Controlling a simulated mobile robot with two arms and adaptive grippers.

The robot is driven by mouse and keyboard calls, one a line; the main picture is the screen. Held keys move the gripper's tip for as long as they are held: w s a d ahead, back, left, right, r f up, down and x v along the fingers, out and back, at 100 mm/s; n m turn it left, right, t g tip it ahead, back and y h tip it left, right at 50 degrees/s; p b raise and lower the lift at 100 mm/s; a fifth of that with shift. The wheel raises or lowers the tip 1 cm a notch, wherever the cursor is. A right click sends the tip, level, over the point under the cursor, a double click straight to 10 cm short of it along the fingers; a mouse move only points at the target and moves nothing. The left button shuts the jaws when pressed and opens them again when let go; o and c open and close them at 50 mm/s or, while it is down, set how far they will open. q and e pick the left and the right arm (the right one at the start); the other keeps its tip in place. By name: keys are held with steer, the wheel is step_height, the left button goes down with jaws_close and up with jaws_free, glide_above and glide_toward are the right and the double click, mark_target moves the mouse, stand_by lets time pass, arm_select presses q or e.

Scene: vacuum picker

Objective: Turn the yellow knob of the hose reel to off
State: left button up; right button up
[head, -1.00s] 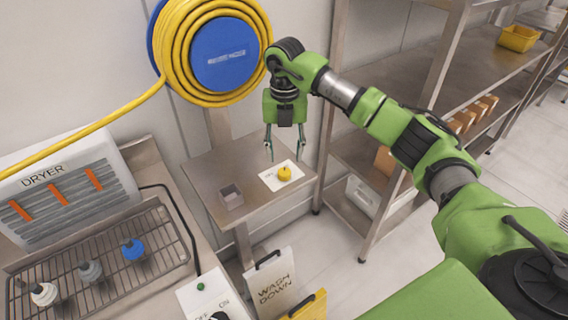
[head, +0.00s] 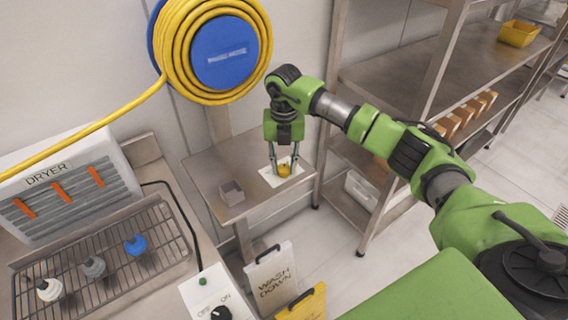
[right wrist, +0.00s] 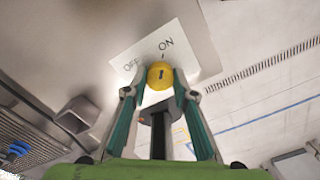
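The yellow knob (head: 284,170) sits on a white plate (head: 268,177) on the small steel shelf under the hose reel (head: 222,52). In the right wrist view the plate is lettered OFF at left and ON at right. There the dark mark on the knob (right wrist: 160,75) lines up roughly with the tick below ON. My right gripper (head: 284,167) points down over the knob, one finger on each side. In the right wrist view both fingertips (right wrist: 160,80) reach the knob's edges and appear closed on it. My left gripper is out of view.
A small grey open box (head: 232,193) stands on the shelf left of the plate. A steel rack (head: 400,85) stands close on the right. The dryer (head: 60,185) and wire rack are at left. WASH DOWN signs (head: 272,280) stand below.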

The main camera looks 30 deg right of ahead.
steer(key=n+b, duration=0.2)
steer(key=n, duration=0.1)
steer(key=shift+f+n, duration=0.1)
steer(key=shift+n, duration=0.2)
steer(key=n+b, duration=0.2)
steer(key=n, duration=0.1)
steer(key=shift+w+n, duration=0.1)
steer(key=shift+n, duration=0.2)
steer(key=n+b, duration=0.2)
steer(key=n, duration=0.2)
steer(key=n+b, duration=0.1)
steer(key=n, duration=0.3)
steer(key=shift+n+b, duration=0.3)
steer(key=shift+b, duration=0.05)
steer(key=o, duration=1.1)
steer(key=shift+a, duration=0.1)
